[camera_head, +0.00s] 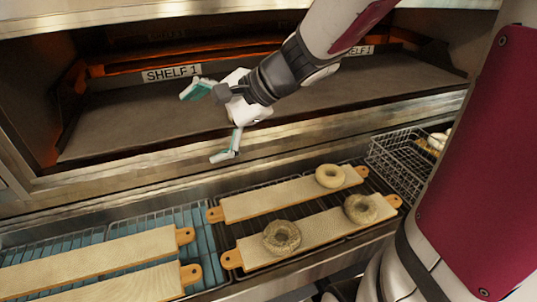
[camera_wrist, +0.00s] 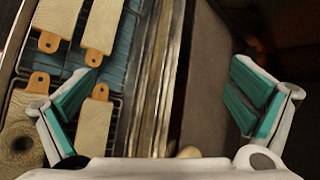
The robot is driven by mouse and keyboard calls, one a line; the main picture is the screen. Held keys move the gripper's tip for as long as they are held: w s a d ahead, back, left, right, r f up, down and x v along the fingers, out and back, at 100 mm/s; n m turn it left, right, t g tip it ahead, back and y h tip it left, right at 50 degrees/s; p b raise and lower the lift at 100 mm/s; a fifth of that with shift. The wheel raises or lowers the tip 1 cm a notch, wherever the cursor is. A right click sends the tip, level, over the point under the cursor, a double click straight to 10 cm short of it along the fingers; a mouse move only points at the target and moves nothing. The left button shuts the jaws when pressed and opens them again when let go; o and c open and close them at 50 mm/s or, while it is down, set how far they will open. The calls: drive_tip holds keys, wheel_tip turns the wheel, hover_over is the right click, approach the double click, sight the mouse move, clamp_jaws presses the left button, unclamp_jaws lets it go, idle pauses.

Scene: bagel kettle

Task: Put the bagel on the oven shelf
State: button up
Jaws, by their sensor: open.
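Three bagels lie on long boards below the oven: a pale one (camera_head: 331,175) on the rear board, and two darker, speckled ones, at the left (camera_head: 281,237) and right (camera_head: 360,209) of the front board. The oven shelf (camera_head: 130,120) is a dark, flat surface labelled SHELF 1. My gripper (camera_head: 212,122) is open at the shelf's front edge, with no bagel seen between its fingers. In the wrist view my open gripper (camera_wrist: 160,105) spans the oven's metal edge. A bagel (camera_wrist: 20,148) shows there at lower left. A small pale rounded thing (camera_wrist: 188,152) peeks above the palm; I cannot tell what it is.
Two empty boards (camera_head: 90,258) lie on a blue rack at lower left. A wire basket (camera_head: 398,165) with pale round things stands at the right. The metal oven front (camera_head: 110,178) forms a ledge between shelf and boards. The shelf's left part is clear.

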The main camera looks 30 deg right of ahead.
drive_tip(key=s+a+n+g+h, duration=0.2)
drive_tip(key=s+n+g+h, duration=0.1)
drive_tip(key=s+n, duration=0.75)
drive_tip(key=s+d+r+n+t+h, duration=0.1)
drive_tip(key=s+d+r+n+h, duration=0.1)
drive_tip(key=s+d+n+h, duration=0.2)
drive_tip(key=s+d, duration=0.1)
drive_tip(key=s, duration=0.2)
drive_tip(key=shift+s+d+r+n+h, duration=0.3)
drive_tip(key=shift+s+n+h, duration=0.05)
drive_tip(key=shift+s+h, duration=0.05)
